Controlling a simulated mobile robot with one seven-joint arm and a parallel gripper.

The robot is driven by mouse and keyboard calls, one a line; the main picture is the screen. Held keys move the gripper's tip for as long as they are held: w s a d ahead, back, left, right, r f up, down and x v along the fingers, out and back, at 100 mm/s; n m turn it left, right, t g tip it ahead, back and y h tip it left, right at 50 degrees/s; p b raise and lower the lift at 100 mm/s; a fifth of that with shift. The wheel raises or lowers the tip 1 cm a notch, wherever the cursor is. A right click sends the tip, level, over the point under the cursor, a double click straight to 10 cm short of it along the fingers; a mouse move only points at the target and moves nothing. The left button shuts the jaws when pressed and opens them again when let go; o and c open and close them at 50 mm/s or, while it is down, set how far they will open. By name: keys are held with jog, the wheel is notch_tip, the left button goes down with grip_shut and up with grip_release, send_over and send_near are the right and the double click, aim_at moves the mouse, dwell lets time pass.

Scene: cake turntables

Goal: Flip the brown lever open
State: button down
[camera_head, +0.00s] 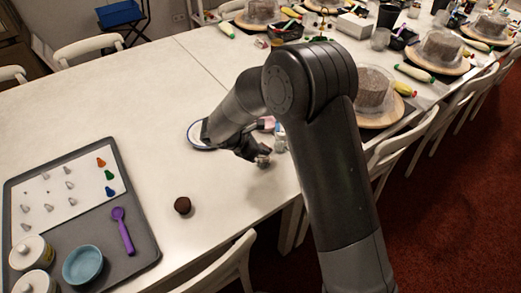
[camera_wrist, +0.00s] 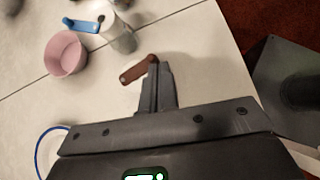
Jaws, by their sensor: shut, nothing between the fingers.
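The brown lever (camera_wrist: 138,70) shows in the wrist view as a short reddish-brown bar with rounded ends, just left of my fingertips. Its right end meets or overlaps the tip of my gripper (camera_wrist: 158,72) in the picture; I cannot tell if they touch. My gripper's fingers are together with nothing between them. Whatever the lever is fixed to is hidden behind the fingers. In the head view my gripper (camera_head: 262,160) is low over the table near its right edge, and I cannot make out the lever there.
A pink cup (camera_wrist: 66,54) and a white cylinder (camera_wrist: 118,35) with a blue lever (camera_wrist: 82,25) stand beyond my gripper. White chairs line the table. The table's far left is clear.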

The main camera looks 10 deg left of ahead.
jog(key=w+d+n+t+y, duration=0.1)
jog(key=n+y, duration=0.1)
jog(key=n, duration=0.1)
jog(key=w+d+n+t+y, duration=0.1)
jog(key=w+n+y, duration=0.1)
jog(key=n, duration=0.2)
jog(key=w+d+n+t+y, duration=0.1)
jog(key=n+y, duration=0.2)
jog(key=shift+w+d+n+t, duration=0.3)
jog(key=shift+d+t, duration=0.1)
jog(key=shift+a, duration=0.1)
jog(key=shift+a, duration=0.7)
